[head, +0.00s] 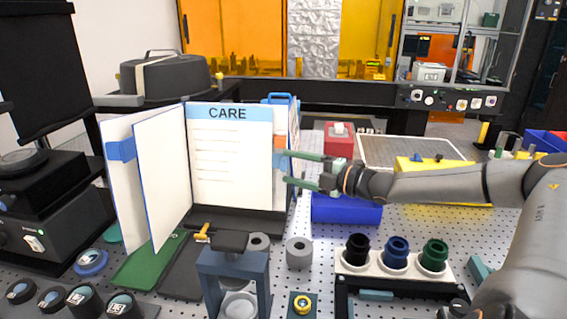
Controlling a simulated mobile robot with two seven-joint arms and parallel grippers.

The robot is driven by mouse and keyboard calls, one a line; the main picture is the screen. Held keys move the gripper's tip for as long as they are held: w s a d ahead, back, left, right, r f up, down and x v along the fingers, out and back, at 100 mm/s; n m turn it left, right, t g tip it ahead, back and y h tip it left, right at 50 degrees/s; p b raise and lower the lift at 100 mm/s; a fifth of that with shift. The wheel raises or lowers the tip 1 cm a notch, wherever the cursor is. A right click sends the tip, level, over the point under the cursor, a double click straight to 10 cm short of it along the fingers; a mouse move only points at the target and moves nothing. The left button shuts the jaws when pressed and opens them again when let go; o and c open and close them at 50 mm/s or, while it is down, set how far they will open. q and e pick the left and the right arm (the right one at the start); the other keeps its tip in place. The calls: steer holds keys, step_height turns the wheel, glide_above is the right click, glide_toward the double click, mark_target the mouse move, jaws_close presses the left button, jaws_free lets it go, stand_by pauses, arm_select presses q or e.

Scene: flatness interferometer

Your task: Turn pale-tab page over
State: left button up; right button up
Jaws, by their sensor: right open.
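The page book stands open and upright on a dark base (238,221). Its "CARE" page (230,165) faces me, with a light blue header. An orange tab (279,143) and a pale blue tab (280,162) stick out at its right edge. At the left, a turned page (163,180) and a cover-like leaf with a blue tab (121,150) stand at an angle. My right gripper (287,167) comes from the right, its green fingers apart around the pale tab; whether they touch it I cannot tell. My left gripper is out of view.
A white rack (394,265) with dark knobs stands front right. A blue-grey stand (234,280) stands before the book. Perforated table shows between them.

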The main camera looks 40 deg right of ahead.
mark_target(286, 166)
steer(key=shift+w+a+f, duration=0.15)
steer(key=shift+w+f, duration=0.05)
steer(key=shift+w, duration=0.25)
steer(key=shift+w+a+b, duration=0.2)
steer(key=shift+w+b, duration=0.25)
steer(key=shift+b, duration=0.3)
steer(key=shift+w+r+b, duration=0.1)
steer(key=shift+w+b, duration=0.35)
steer(key=shift+w, duration=0.1)
steer(key=shift+c, duration=0.2)
jaws_close()
stand_by(0.3)
